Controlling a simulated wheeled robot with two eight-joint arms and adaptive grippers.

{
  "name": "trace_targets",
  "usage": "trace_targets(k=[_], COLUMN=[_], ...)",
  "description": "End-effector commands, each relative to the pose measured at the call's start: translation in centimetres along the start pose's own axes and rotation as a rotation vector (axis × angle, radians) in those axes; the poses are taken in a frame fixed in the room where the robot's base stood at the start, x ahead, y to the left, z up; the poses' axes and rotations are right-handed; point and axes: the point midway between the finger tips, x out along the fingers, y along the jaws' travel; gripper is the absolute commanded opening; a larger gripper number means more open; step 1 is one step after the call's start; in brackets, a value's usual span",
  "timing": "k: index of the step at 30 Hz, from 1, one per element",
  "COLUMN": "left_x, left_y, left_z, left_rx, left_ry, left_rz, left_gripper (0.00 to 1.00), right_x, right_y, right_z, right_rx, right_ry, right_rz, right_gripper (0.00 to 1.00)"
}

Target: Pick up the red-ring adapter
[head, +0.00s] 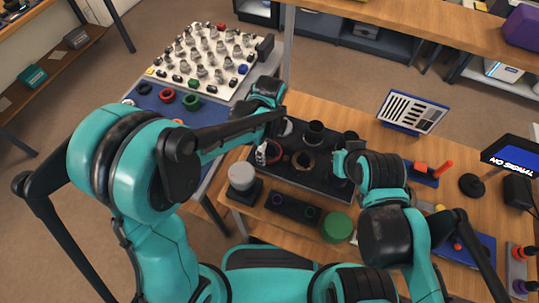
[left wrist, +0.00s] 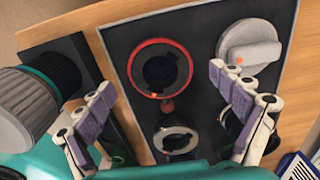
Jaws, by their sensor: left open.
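The red-ring adapter, a dark round part with a red rim, stands on the dark tray in the left wrist view (left wrist: 160,42). In the head view its red rim (head: 276,158) shows partly behind my left gripper (head: 267,152). In the left wrist view the left gripper (left wrist: 162,85) is open, its two fingers apart on either side of the adapter, with nothing between them held. Whether the fingers touch the adapter cannot be told. My right gripper (head: 340,162) is over the tray's right part; its fingers are too small and covered to read.
The dark tray (left wrist: 118,40) also bears a silver-rimmed ring (left wrist: 175,138) and a grey knobbed disc (left wrist: 250,48). A white-topped cylinder (head: 241,176) stands left of the tray, a green disc (head: 337,227) in front. A blue mat (head: 150,103) with coloured rings lies left.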

Motion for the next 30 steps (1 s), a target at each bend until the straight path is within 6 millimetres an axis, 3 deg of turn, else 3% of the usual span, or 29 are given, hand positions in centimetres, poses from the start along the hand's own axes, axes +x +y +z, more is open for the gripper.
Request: trace_targets(k=[1, 4, 11, 15, 18, 30], left_x=[1.3, 2.4, 2.4, 2.4, 2.4, 1.8], left_y=[-0.1, 0.0, 0.0, 0.0, 0.0, 0.0], left_z=[-0.1, 0.0, 0.0, 0.0, 0.0, 0.0], left_rx=[0.0, -0.001, -0.001, -0.002, -0.002, -0.002], left_ry=[0.0, 0.0, 0.0, 0.0, 0.0, 0.0], left_rz=[0.0, 0.0, 0.0, 0.0, -0.001, -0.001], left_gripper=[0.94, 0.94, 0.94, 0.57, 0.38, 0.38], right_x=[0.7, 1.1, 0.9, 0.9, 0.9, 0.7], right_y=[0.0, 0.0, 0.0, 0.0, 0.0, 0.0], right_z=[0.5, 0.8, 0.7, 0.7, 0.7, 0.5], right_rx=[0.0, 0.0, 0.0, 0.0, 0.0, 0.0], right_ry=[0.0, 0.0, 0.0, 0.0, 0.0, 0.0], right_rz=[0.0, 0.0, 0.0, 0.0, 0.0, 0.0], right_gripper=[0.0, 0.0, 0.0, 0.0, 0.0, 0.0])
